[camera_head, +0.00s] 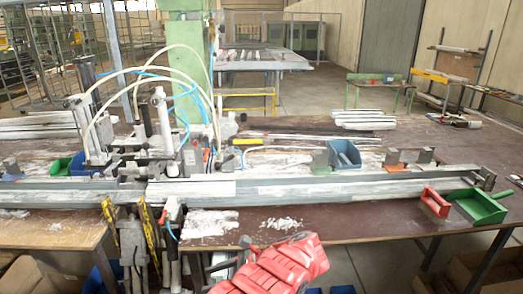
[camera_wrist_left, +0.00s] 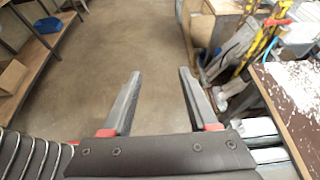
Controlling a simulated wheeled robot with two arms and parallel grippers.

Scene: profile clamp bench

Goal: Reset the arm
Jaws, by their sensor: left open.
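My left gripper (camera_head: 226,255) shows at the bottom middle of the head view, in front of the bench's front edge, at the end of my red arm (camera_head: 280,266). In the left wrist view, the two grey fingers of the left gripper (camera_wrist_left: 160,74) stand wide apart. Nothing is between them, and bare floor shows beyond. The gripper touches nothing that I can see. My right gripper is in neither view.
The brown bench (camera_head: 350,222) carries a long metal profile rail (camera_head: 330,187) and a clamp machine (camera_head: 160,135) with hoses. In the wrist view, shelving (camera_wrist_left: 40,50) stands left.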

